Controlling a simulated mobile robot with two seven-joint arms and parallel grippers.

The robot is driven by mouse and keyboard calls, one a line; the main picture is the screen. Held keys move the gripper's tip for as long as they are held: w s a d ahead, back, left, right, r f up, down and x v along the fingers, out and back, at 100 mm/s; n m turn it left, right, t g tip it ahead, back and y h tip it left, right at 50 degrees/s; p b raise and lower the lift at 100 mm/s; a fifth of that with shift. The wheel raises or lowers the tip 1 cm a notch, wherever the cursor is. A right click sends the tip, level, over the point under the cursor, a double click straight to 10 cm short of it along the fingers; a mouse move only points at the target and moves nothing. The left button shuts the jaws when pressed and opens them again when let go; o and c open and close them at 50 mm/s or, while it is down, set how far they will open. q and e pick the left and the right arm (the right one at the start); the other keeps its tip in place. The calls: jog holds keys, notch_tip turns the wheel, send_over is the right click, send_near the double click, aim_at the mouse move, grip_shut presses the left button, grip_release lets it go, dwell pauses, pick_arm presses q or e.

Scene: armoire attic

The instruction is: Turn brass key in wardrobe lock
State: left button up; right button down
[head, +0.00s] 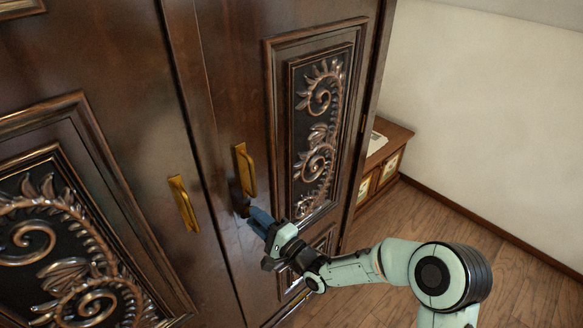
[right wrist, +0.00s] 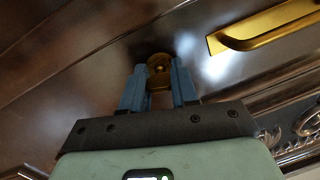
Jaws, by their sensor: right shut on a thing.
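The wardrobe (head: 215,110) is dark brown wood with carved door panels, and its doors look closed. My right gripper (head: 252,217) is at the right-hand door, just below that door's brass handle. In the right wrist view, the blue fingers of the right gripper (right wrist: 160,88) are shut on the brass key (right wrist: 159,72), which sits between the fingertips against the dark door. The key's bow looks round; the lock itself is hidden behind it. In the head view the key is hidden by the fingers. My left gripper is not in view.
Brass handles stand out on the left door (head: 184,204) and right door (head: 245,170); the right one also shows close beside the gripper in the wrist view (right wrist: 262,26). A low wooden cabinet (head: 385,155) stands behind the wardrobe's right side. The wooden floor (head: 535,285) at right is clear.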

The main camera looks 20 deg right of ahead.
jog(key=shift+m, duration=1)
jog(key=c, duration=0.8)
grip_release()
